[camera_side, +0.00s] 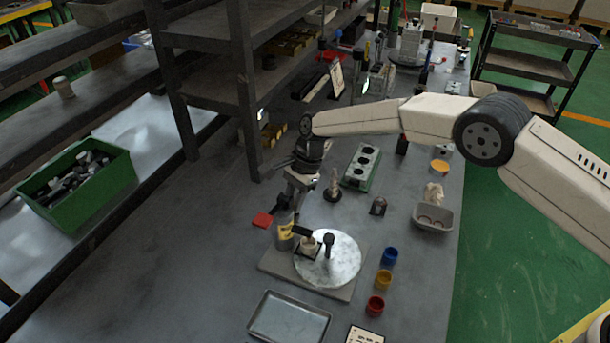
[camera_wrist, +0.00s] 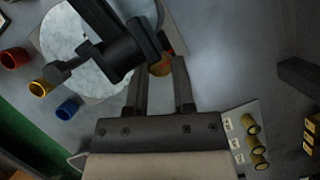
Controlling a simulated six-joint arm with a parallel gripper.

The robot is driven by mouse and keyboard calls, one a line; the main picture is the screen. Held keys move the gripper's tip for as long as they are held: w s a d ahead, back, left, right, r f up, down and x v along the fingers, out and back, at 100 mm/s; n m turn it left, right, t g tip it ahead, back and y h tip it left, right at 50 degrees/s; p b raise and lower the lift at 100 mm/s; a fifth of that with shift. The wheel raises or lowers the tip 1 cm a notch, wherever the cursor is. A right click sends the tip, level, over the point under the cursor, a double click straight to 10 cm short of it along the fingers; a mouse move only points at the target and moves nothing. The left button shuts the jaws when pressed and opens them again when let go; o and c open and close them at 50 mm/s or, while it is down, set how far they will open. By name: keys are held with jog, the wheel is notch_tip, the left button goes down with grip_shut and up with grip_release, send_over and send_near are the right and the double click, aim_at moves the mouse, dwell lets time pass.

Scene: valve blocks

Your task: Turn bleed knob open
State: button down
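A valve assembly with a pale round disc (camera_side: 345,262) stands on a grey base plate (camera_side: 283,267) in the side view. A black knob (camera_side: 328,240) rises from the disc. A yellow-marked cylinder (camera_side: 285,236) stands at the plate's back left, with a red flat handle (camera_side: 262,220) beside it. I cannot tell which part is the bleed knob. My gripper (camera_side: 297,208) points down just above the cylinder. In the wrist view my gripper (camera_wrist: 158,62) has its fingers apart, with a yellow-and-red part (camera_wrist: 160,67) beyond the tips. Dark valve parts (camera_wrist: 122,50) partly hide it.
Blue (camera_side: 389,256), yellow (camera_side: 383,279) and red (camera_side: 375,305) cups stand right of the plate. A grey tray (camera_side: 289,318) lies in front. A green block with holes (camera_side: 362,168) stands behind. A shelf post (camera_side: 246,110) rises close on the left.

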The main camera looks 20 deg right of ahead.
jog(key=shift+n, duration=0.6)
jog(key=shift+w+n+g+h, duration=0.15)
jog(key=shift+n+g+h, duration=0.15)
jog(key=shift+n+g, duration=0.85)
jog(key=shift+a+n+h, duration=0.1)
jog(key=shift+n+h, duration=0.3)
jog(key=shift+n, duration=0.95)
jog(key=shift+c, duration=2.3)
grip_release()
jog(key=shift+r, duration=0.2)
jog(key=shift+t+v, duration=0.25)
jog(key=shift+v, duration=0.95)
notch_tip(320, 180, up, 7)
